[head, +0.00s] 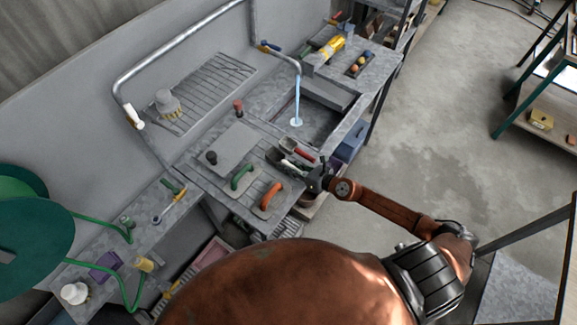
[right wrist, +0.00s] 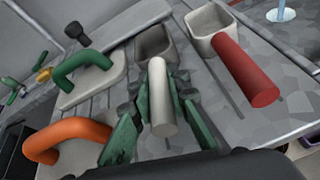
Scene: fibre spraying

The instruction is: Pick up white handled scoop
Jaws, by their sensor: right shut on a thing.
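The white handled scoop shows in the right wrist view, its white handle (right wrist: 158,88) pointing toward the camera and its grey metal bowl beyond. My right gripper (right wrist: 160,112) is shut around that handle, with a green finger on each side. The bowl appears to be at the slatted surface; I cannot tell whether it touches. In the head view my right gripper (head: 306,175) reaches in from the right to the scoops and partly hides the white handle. My left gripper is not in view.
A red handled scoop (right wrist: 246,70) lies close on the right. A green handled float (right wrist: 85,68) and an orange handled float (right wrist: 65,140) lie on the left. Water runs into a sink basin (head: 318,122) behind. A brush (head: 167,103) stands on the rack (head: 208,88).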

